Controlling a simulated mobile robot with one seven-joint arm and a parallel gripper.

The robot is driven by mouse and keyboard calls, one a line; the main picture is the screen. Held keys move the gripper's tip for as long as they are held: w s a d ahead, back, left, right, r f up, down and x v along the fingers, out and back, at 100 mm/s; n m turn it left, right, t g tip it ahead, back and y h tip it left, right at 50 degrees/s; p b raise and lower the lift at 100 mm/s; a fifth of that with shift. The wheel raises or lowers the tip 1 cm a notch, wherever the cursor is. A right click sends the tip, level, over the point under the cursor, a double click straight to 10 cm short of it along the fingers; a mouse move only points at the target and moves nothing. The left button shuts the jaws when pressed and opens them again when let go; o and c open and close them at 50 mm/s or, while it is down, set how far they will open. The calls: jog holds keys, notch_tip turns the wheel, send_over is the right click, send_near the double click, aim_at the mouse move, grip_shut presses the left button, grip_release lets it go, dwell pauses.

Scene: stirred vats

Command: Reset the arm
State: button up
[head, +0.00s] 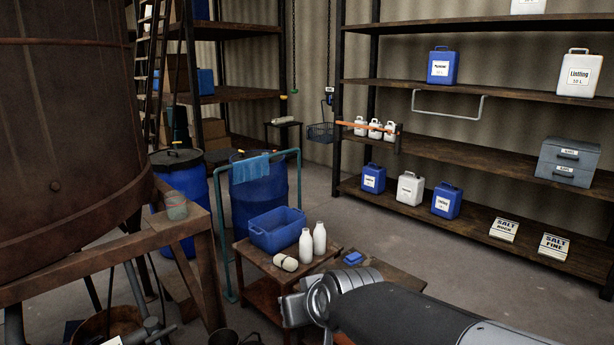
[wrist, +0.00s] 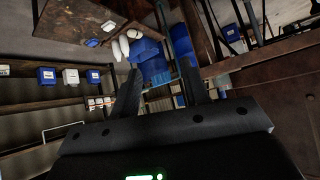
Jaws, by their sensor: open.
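My gripper (wrist: 160,70) shows in the wrist view with its two dark fingers spread apart. It is open, and I see nothing held between them; the blue containers and teal rail lie in the background beyond. In the head view my arm reaches in from the lower right, low in front of the small wooden tables. The gripper's fingers cannot be made out there.
A wooden table (head: 245,252) holds a blue bin (head: 277,232), two white bottles (head: 313,241) and a lying white one. A large rusty vat (head: 65,130) stands left. Shelving (head: 460,147) with jugs lines the right. Blue barrels (head: 258,195) stand behind; the floor before the shelves is clear.

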jog(key=s+d+f+m+g+h, duration=0.1)
jog(key=s+d+m+g+h, duration=0.1)
jog(key=s+d, duration=1.2)
jog(key=shift+s+d+f+m+g+h, duration=0.2)
jog(key=shift+d+m+g+h, duration=0.2)
jog(key=shift+d+m+h, duration=0.55)
